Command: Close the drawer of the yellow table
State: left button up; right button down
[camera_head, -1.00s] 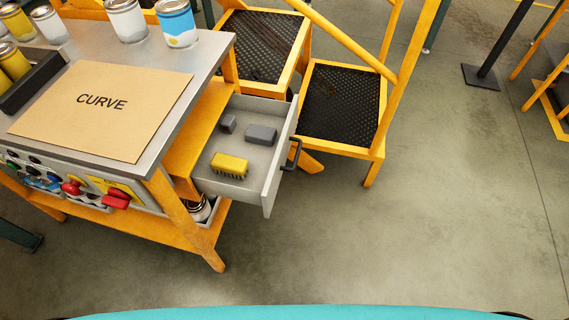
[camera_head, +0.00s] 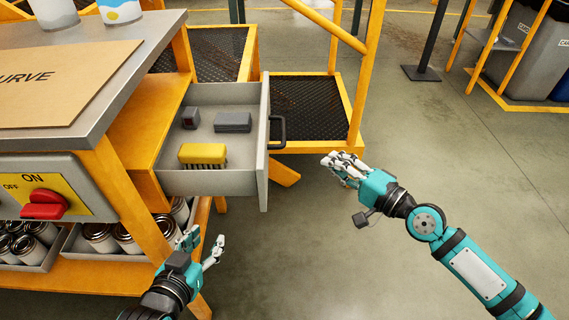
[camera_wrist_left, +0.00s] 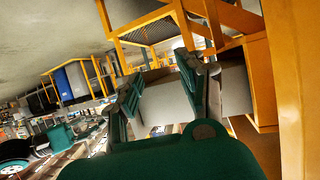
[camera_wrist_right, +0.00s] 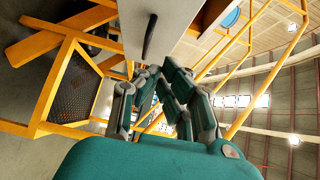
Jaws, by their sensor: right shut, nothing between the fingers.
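The grey drawer (camera_head: 215,181) of the yellow table (camera_head: 133,192) stands pulled out to the right. A yellow brush (camera_head: 202,154) and two grey blocks lie in it. Its dark handle (camera_head: 278,132) is on the right front panel. My right gripper (camera_head: 340,164) is shut and empty, to the right of and slightly below the handle, apart from it. The handle also shows in the right wrist view (camera_wrist_right: 149,38), just beyond the fingers. My left gripper (camera_head: 204,246) is open and empty, below the drawer near the table's front leg.
A board marked CURVE (camera_head: 60,82) lies on the table top. Cans (camera_head: 100,238) stand on the lower shelf. Yellow steps (camera_head: 310,108) with black treads stand behind the drawer.

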aim_at(282, 142)
pick_arm(q)
jog(key=s+a+f+g+y+p, duration=0.2)
jog(key=s+f+g, duration=0.4)
jog(key=s, duration=0.3)
jog(key=shift+s+a+f+g+p, duration=0.3)
jog(key=shift+a+g+p, duration=0.1)
jog(key=shift+a, duration=0.4)
pick_arm(e)
jog(key=w+a, duration=0.2)
jog(key=a, duration=0.1)
jog(key=w+a, duration=0.2)
jog(key=a, duration=0.2)
jog(key=w+a, duration=0.2)
jog(key=a, duration=0.2)
jog(key=shift+w+a+r, duration=0.2)
jog(key=shift+w+r, duration=0.1)
